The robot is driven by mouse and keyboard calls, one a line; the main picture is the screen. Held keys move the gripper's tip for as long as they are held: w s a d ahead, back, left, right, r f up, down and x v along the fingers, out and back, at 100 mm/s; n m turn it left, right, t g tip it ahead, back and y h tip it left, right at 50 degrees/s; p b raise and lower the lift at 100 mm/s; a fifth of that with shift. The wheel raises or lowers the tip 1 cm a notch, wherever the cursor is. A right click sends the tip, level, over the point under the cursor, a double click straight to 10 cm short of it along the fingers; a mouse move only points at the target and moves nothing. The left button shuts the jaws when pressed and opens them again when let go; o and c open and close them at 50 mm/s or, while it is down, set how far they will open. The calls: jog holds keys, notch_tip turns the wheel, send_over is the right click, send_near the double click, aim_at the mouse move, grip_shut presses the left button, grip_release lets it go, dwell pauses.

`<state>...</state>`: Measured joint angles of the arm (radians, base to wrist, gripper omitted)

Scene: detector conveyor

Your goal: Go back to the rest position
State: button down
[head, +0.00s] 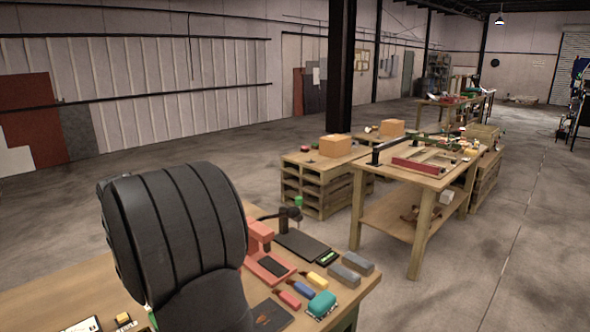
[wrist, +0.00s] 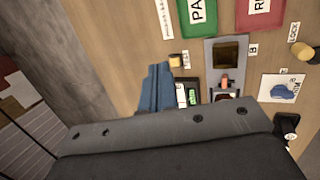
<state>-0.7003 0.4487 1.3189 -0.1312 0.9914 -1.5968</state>
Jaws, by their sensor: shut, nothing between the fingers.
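My gripper (wrist: 157,72) shows in the wrist view as two blue-grey fingers side by side, shut with nothing between them, beyond the dark wrist body. It hangs over the wooden bench (wrist: 110,30), pointing at bare wood and near a small unit with a green display (wrist: 193,97). In the head view my large black arm link fills the lower left and the gripper is out of sight. How far the fingertips are above the bench I cannot tell.
Beside the fingers lie a green mat (wrist: 198,14), a red mat (wrist: 262,15), a grey device with a dark window (wrist: 227,54) and a picture card (wrist: 283,88). In the head view, a red device (head: 262,252), colored tools (head: 302,288) and grey blocks (head: 352,268) stand on the bench.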

jog(key=s+d+r+g+y, duration=0.1)
jog(key=s+r+g+y, duration=0.1)
jog(key=r, duration=0.4)
jog(key=shift+s+r+n+g+y, duration=0.3)
jog(key=shift+s+g, duration=0.2)
jog(key=shift+s, duration=0.15)
dwell(0.6)
